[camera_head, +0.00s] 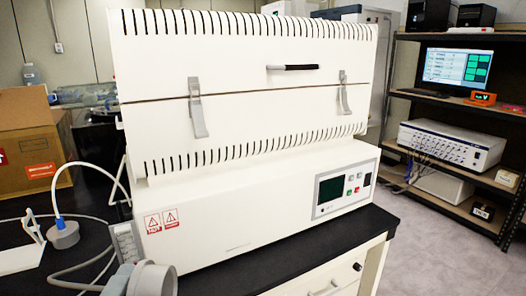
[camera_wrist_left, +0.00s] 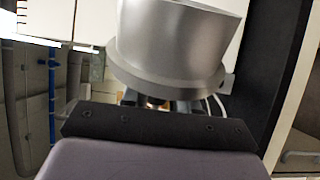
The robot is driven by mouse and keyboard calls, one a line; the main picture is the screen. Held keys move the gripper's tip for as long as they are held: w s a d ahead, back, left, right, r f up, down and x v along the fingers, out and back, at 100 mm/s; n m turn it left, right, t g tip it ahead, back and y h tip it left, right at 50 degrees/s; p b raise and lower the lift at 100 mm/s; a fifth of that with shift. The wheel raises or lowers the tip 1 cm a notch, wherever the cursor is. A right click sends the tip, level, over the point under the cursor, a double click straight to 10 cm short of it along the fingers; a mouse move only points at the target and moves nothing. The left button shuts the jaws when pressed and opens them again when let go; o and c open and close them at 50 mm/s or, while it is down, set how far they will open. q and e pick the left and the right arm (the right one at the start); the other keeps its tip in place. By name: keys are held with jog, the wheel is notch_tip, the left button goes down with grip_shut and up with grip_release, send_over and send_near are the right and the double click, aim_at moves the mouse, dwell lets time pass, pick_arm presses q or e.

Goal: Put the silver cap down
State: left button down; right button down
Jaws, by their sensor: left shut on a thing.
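The silver cap (camera_wrist_left: 180,45) fills the upper middle of the left wrist view. It is a smooth metal cylinder with a wider flange (camera_wrist_left: 165,82) at its lower end, and it stands tilted. My left gripper (camera_wrist_left: 158,104) is shut on it at the flange side, and the fingers are mostly hidden behind the dark bar and the cap. My right gripper is not in view.
A white machine (camera_head: 250,215) takes up most of the black bench (camera_head: 330,240). A grey round piece (camera_head: 64,236) with a blue fitting and hose lies on the left, near a cardboard box (camera_head: 28,150). A narrow bare strip runs along the bench's front edge.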

pick_arm(q)
jog(key=shift+f, duration=1.4)
